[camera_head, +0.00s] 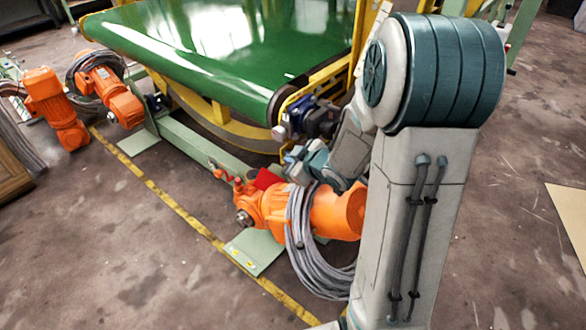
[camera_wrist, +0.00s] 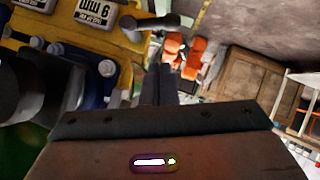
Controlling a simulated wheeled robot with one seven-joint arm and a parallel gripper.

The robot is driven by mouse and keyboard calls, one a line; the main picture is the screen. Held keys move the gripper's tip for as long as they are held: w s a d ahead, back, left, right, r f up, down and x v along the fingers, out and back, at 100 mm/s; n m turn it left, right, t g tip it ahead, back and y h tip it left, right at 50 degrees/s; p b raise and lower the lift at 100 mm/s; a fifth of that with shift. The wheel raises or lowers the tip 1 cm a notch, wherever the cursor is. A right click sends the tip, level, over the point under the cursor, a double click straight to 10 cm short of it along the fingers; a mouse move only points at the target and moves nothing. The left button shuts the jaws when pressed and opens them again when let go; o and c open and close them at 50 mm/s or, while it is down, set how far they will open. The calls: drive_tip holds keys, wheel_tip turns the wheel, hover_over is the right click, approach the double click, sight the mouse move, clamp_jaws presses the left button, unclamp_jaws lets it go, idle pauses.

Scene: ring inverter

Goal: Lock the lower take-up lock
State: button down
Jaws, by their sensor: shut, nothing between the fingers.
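The end of the green conveyor has a yellow plate (camera_wrist: 75,20) with two white labels, seen in the wrist view. A dark lever-like part with a rounded end (camera_wrist: 155,22) sticks out from this plate, just beyond my fingertips in the picture. I cannot tell for certain that it is the lower take-up lock, nor its position. A dark blue housing (camera_wrist: 85,75) lies to the left of my fingers; a blue unit also shows in the head view (camera_head: 318,118). My gripper (camera_wrist: 160,72) is shut and empty. In the head view my arm partly hides this area.
An orange motor (camera_head: 335,210) with a coiled grey cable (camera_head: 305,240) stands below my forearm. The green belt (camera_head: 220,50) fills the top. More orange motors (camera_head: 55,105) stand at the left. The floor right of my arm is mostly clear.

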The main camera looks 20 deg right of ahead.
drive_tip(key=f, duration=0.1)
drive_tip(key=w+f+b, duration=0.1)
drive_tip(key=w+f, duration=0.1)
drive_tip(key=shift+d+f, duration=0.35)
drive_tip(key=shift+d+f+b, duration=0.1)
drive_tip(key=shift+b, duration=0.2)
